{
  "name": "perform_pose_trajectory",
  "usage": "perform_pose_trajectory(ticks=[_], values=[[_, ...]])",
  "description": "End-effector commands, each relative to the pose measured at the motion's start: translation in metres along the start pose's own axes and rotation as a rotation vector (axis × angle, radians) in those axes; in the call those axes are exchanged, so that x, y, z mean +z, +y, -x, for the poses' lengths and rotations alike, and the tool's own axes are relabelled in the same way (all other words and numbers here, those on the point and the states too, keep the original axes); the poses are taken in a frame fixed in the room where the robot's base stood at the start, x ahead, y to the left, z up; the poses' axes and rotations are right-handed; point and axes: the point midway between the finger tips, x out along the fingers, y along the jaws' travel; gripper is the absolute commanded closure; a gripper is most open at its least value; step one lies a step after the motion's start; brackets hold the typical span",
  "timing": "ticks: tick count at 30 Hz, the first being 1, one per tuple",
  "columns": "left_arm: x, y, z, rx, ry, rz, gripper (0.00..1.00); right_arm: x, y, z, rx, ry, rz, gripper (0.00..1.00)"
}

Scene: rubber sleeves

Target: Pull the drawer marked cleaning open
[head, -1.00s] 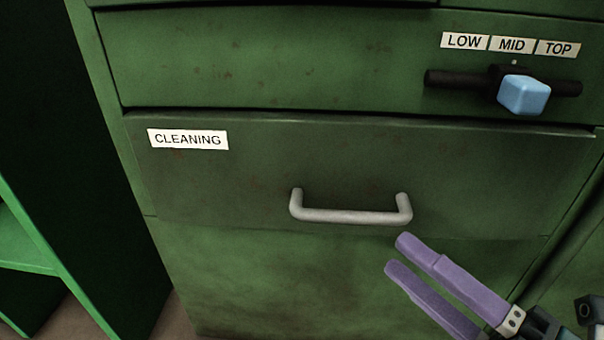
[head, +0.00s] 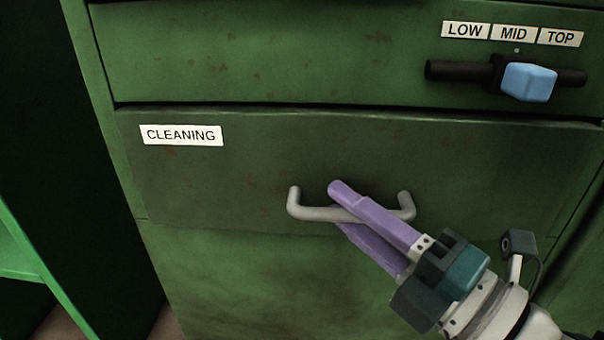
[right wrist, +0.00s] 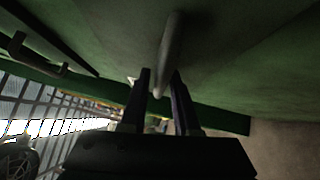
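The drawer marked cleaning (head: 230,185) is a dark green front with a white CLEANING label (head: 181,135) at its upper left. It looks closed or nearly so. Its grey bar handle (head: 310,213) is at the lower middle. My right gripper (head: 340,206), with purple sleeved fingers, is at the handle, one finger above the bar and one below. In the right wrist view the handle (right wrist: 170,50) runs between the fingertips of the right gripper (right wrist: 160,78), with a gap showing, so the fingers look open around it. My left gripper is not in view.
Above is another green drawer (head: 260,60). It carries a dark rail (head: 450,71) with a light blue slider knob (head: 528,82) under LOW, MID and TOP labels (head: 513,34). A green shelf unit (head: 18,250) stands at the left. The space before the drawer's left half is clear.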

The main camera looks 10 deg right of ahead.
Motion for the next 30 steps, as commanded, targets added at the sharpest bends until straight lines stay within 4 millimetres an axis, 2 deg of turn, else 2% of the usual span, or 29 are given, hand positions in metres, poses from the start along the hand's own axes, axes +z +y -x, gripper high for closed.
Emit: perform_pose_trajectory(ticks=[1,7,30], values=[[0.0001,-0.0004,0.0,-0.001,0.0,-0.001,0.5,-0.0001,-0.0001,0.0002,0.0,0.0,0.0,0.77],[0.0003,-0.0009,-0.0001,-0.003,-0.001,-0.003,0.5,0.0,-0.0001,0.0002,0.0,0.0,0.0,0.99],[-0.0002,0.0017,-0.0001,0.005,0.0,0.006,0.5,0.0,0.0,0.0002,0.001,0.0,0.0,1.0]])
